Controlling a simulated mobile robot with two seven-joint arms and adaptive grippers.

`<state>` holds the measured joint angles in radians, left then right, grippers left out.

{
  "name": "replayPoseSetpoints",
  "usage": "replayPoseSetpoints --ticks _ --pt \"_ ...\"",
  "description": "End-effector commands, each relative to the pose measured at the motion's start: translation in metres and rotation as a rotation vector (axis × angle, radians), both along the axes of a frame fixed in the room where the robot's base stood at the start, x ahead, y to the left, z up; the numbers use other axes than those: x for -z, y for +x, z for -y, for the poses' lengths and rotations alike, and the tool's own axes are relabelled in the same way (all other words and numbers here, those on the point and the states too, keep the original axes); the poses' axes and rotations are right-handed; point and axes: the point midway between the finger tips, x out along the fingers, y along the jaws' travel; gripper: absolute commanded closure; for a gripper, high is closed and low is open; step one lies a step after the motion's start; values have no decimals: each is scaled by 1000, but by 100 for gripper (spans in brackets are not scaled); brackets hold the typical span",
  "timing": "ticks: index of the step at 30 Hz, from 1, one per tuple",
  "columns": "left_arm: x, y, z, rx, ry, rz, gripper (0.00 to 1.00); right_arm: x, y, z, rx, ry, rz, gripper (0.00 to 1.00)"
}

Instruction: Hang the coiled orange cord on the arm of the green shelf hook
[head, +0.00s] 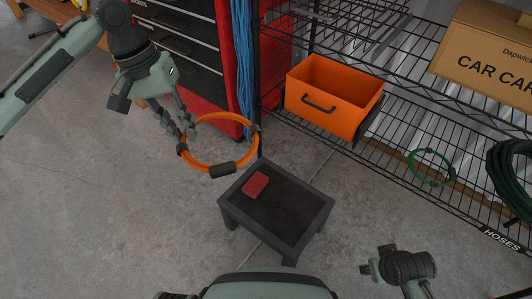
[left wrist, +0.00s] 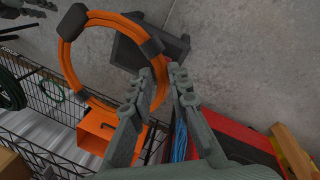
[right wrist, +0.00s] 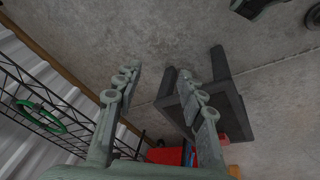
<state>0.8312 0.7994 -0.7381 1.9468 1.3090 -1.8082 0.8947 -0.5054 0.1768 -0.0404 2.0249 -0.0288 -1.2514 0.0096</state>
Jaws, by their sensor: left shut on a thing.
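The coiled orange cord (head: 238,119) is a ring with dark bands, held in the air beyond the small black stool. My left gripper (head: 182,131) is shut on the ring's left side in the head view. In the left wrist view the cord (left wrist: 68,62) passes between the fingers (left wrist: 160,80). My right gripper (right wrist: 158,72) is open and empty in its wrist view; its arm shows at the lower right of the head view. A green ring (head: 413,164) is at the wire shelf. I cannot make out a hook arm there.
An orange bin (head: 341,112) stands on the wire rack (head: 400,105). A dark green hose (head: 498,180) hangs at far right. A red block (head: 256,184) lies on the black stool (head: 300,225). A red tool cabinet (head: 228,50) with blue cords (head: 244,75) is behind. Open floor lies left.

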Motion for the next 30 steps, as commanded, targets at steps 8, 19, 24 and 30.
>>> replayPoseSetpoints --ticks 8,19,24,30 --pt "56 6 7 -150 -3 -16 100 -12 10 -7 -14 5 51 60" --pt "252 -5 22 -658 8 -24 100 -74 37 -32 -65 30 245 60" --pt "317 -24 27 -813 7 -11 100 -100 42 -41 -82 41 317 60" --pt "354 -39 32 -897 -1 0 100 -117 44 -46 -91 48 360 60"
